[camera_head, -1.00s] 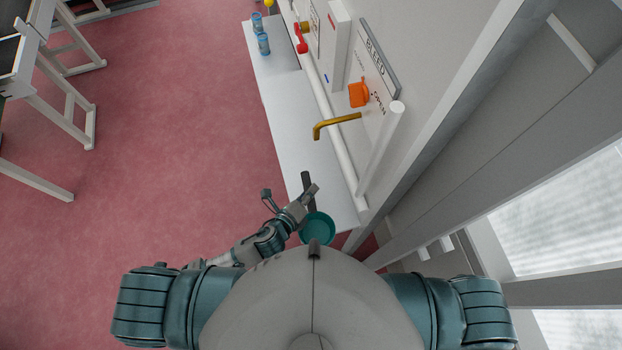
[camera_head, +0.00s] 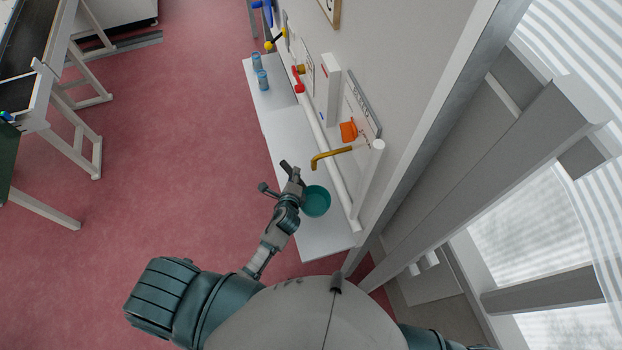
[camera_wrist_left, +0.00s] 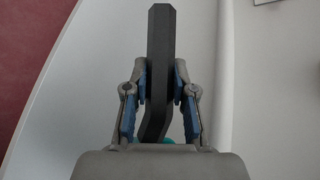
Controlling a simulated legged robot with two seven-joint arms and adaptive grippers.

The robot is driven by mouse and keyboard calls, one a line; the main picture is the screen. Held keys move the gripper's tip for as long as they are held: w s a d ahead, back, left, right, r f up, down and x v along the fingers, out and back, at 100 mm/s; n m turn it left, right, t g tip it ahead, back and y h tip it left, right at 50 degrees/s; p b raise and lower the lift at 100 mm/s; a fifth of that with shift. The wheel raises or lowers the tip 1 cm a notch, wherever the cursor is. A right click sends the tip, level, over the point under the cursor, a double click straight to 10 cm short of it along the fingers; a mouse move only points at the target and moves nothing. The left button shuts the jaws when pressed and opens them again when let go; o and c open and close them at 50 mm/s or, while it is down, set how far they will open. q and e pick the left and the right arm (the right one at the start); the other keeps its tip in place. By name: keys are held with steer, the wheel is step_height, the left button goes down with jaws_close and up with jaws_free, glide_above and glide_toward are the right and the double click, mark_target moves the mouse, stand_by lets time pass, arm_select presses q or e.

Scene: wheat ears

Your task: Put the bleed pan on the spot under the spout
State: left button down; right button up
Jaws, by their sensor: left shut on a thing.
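The bleed pan is a teal round pan (camera_head: 316,201) with a dark handle (camera_head: 287,167). My left gripper (camera_head: 294,180) is shut on the handle, with the pan over the near part of the white bench. In the left wrist view the dark handle (camera_wrist_left: 159,60) runs between the two fingers of my left gripper (camera_wrist_left: 160,88), and a sliver of teal shows below. The brass spout (camera_head: 331,156) comes out of the wall panel, farther along the bench than the pan. I cannot make out a marked spot under it. My right gripper is not in view.
The white bench (camera_head: 283,133) runs along the wall, with two blue cans (camera_head: 262,80) at its far end. A white pipe (camera_head: 325,150) runs along the wall side. An orange valve handle (camera_head: 348,131) sits above the spout. Pink floor is open at left.

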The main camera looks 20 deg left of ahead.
arm_select(q)
steer(key=shift+a+f, duration=0.25)
steer(key=shift+f, duration=0.05)
steer(key=shift+f+b, duration=0.4)
steer(key=shift+f, duration=0.05)
step_height(320, 180, down, 6)
steer(key=b, duration=0.6)
steer(key=shift+b, duration=0.3)
steer(key=shift+r, duration=0.1)
steer(key=shift+f, duration=0.5)
steer(key=c, duration=0.9)
jaws_free()
